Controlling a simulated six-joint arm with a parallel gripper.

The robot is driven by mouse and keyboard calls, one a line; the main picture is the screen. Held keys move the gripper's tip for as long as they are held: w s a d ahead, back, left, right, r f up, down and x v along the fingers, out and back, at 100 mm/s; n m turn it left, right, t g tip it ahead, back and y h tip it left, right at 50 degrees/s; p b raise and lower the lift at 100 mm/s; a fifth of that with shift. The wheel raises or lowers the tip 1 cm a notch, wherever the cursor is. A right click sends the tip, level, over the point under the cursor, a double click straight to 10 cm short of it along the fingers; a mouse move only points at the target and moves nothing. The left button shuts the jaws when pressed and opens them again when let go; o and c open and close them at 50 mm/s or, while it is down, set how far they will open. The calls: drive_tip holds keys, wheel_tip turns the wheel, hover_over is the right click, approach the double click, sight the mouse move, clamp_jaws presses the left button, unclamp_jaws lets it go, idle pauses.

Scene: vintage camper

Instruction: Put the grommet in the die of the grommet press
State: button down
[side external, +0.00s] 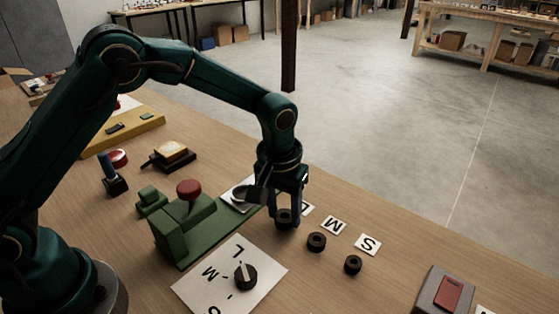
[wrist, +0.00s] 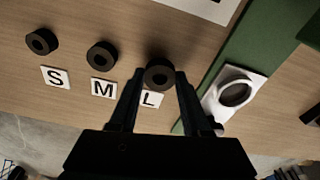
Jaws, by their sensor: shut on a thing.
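My gripper (side external: 287,212) points down over the table, shut on the black ring-shaped grommet (side external: 284,218) beside the L label. In the wrist view this grommet (wrist: 159,73) sits between my fingertips (wrist: 160,82); I cannot tell whether it still touches the table. Two other black grommets stand by their labels, one at M (side external: 316,242) and a smaller one at S (side external: 353,264). The green grommet press (side external: 185,228) with a red knob is left of my gripper in the side view. Its die, a ring on a white plate (wrist: 235,92), looks empty in the wrist view.
A black dial (side external: 245,278) stands on a white card marked L, M, S in front of the press. A red-topped switch box (side external: 442,291) is at the right front. Stamps and a yellow tray (side external: 122,130) lie behind the press.

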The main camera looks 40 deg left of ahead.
sight(280, 212)
drive_tip(key=r, duration=0.2)
drive_tip(key=a+r, duration=0.1)
drive_tip(key=r, duration=0.1)
drive_tip(key=shift+a, duration=0.1)
drive_tip(key=s+a+r, duration=0.2)
drive_tip(key=a+r, duration=0.5)
drive_tip(key=a, duration=0.3)
drive_tip(key=s+r+m, duration=0.2)
drive_tip(key=s+r, duration=0.3)
drive_tip(key=s, duration=0.2)
drive_tip(key=w+a+f+n, duration=0.2)
drive_tip(key=w+a+f, duration=0.1)
drive_tip(key=a, duration=0.6)
drive_tip(key=w+d+f, duration=0.2)
drive_tip(key=d, duration=0.1)
drive_tip(key=w+d+f, duration=0.1)
drive_tip(key=d+f, duration=0.1)
drive_tip(key=d, duration=0.1)
drive_tip(key=w+d+f, duration=0.2)
drive_tip(key=d, duration=0.1)
drive_tip(key=shift+w+d+f, duration=0.1)
drive_tip(key=shift+w+f, duration=0.2)
drive_tip(key=shift+f, duration=2.1)
drive_tip(key=shift+f, duration=0.15)
